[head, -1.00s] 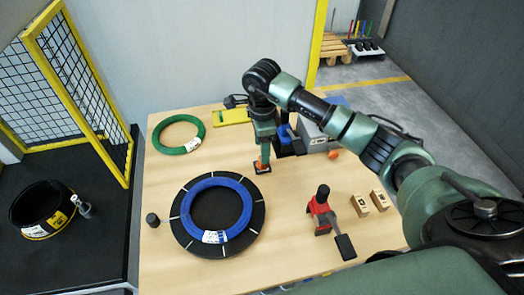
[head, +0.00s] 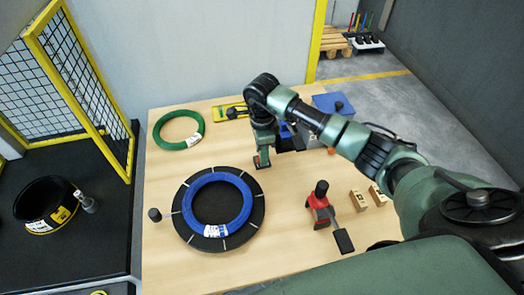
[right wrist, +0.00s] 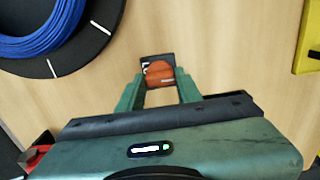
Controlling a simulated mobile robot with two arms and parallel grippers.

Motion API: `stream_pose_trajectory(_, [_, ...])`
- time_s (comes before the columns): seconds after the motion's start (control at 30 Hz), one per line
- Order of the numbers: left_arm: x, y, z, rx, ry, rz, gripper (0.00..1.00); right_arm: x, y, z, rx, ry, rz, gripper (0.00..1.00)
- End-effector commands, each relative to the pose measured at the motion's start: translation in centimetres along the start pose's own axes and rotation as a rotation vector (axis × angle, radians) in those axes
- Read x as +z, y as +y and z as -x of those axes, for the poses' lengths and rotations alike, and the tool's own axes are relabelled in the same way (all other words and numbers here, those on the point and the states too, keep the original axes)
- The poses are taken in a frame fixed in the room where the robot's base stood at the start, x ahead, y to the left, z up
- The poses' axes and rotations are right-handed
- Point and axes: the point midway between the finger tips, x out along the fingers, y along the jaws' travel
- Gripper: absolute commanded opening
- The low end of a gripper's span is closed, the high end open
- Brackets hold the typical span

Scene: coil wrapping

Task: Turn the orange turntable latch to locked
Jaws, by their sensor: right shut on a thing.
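The orange turntable latch (right wrist: 160,72) sits on a small dark base plate on the table, to the right of the turntable. In the right wrist view it lies between the fingertips of my right gripper (right wrist: 160,78), which is shut on it. In the head view my right gripper (head: 262,160) points down over the latch and hides most of it. The black turntable (head: 182,231) has white marks and carries a blue coil (head: 190,205) with a white label. I cannot read the latch's locked mark. My left gripper is not in view.
A red tool (head: 320,205) with a black handle and wooden blocks (head: 358,200) lie right of the turntable. A green coil (head: 160,138) lies at the back left. A black peg (head: 155,215) stands left of the turntable. A grey-and-blue box lies behind my right arm.

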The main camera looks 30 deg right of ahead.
Motion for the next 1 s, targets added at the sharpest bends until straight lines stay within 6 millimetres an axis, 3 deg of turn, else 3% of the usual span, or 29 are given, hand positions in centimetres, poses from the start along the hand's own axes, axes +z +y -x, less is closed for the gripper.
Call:
stream_pose_trajectory(0.37, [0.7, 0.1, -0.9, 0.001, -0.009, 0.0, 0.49, -0.1, 0.0, -0.2, -0.001, 0.002, -0.131, 0.0])
stream_pose_trajectory(1.0, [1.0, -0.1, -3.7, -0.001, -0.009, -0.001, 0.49, -0.1, -0.1, -0.2, -0.002, 0.001, -0.714, 0.0])
